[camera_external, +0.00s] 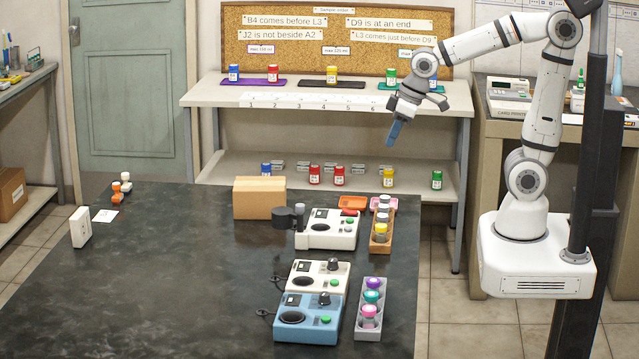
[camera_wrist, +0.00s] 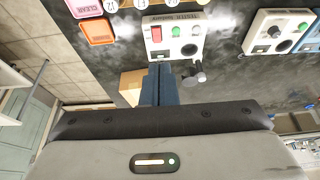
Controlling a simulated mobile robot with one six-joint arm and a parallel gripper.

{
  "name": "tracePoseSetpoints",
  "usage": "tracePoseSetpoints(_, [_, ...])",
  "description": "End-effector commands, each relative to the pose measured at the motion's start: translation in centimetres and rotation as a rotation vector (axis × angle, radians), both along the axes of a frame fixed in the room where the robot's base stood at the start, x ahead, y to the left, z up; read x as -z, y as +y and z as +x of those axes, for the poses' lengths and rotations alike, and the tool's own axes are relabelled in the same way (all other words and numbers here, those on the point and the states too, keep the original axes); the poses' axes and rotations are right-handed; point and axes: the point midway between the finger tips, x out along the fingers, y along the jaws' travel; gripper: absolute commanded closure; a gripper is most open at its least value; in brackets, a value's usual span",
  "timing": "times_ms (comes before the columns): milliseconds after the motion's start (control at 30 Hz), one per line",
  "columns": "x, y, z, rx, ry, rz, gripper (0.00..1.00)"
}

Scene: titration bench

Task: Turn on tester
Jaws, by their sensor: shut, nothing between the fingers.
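The white tester (camera_external: 327,239) stands on the dark table, with a green button on top and a black round part (camera_external: 285,218) at its left. In the wrist view the tester (camera_wrist: 176,53) carries a label starting "TESTER", a red switch (camera_wrist: 156,32) and green round controls (camera_wrist: 176,31). Whether it is on cannot be told. My gripper (camera_external: 391,143) has blue fingers pointing down, in front of the back shelf, high above and well clear of the tester. Its fingers (camera_wrist: 160,69) are shut and empty in the wrist view.
A cardboard box (camera_external: 259,198) sits left of the tester. An orange tray (camera_external: 341,203) and a wooden rack of bottles (camera_external: 379,247) are beside it. Nearer stand a white device (camera_external: 302,276), a blue device (camera_external: 308,333) and a grey rack (camera_external: 369,337). The table's left is mostly clear.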

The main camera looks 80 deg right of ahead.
Motion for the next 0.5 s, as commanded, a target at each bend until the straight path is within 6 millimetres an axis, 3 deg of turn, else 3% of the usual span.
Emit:
tracePoseSetpoints(33, [2.5,-0.2,1.3,0.001,0.002,0.000,1.00])
tracePoseSetpoints(200, [4.9,-0.7,4.2,0.002,-0.007,0.000,1.00])
tracePoseSetpoints(500, [5.2,-0.9,5.2,0.003,-0.012,0.000,1.00])
